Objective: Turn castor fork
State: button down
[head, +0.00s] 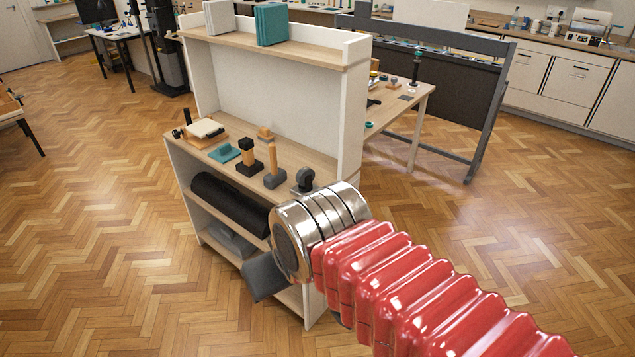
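A small dark castor-like piece (304,180) with a rounded top stands near the right end of the shelf unit's middle wooden top. Its lower part is partly hidden by my arm's metal wrist rings, so I cannot make out its fork clearly. My arm, with a red ribbed sleeve, reaches in from the lower right. A flat dark grey part of my gripper (263,277) shows below the wrist, in front of the lower shelves and lower than the castor piece. Its fingertips are not clearly visible, so I cannot tell whether it is open or shut.
The shelf unit (262,52) carries a wooden block with a dark base (249,160), a grey block with a wooden handle (273,170), a teal piece (224,153) and a wooden tray (204,133). A black roll (230,203) lies below. Parquet floor (90,220) is clear at left.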

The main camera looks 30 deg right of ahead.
aim_at(308, 188)
jog(key=i, duration=0.95)
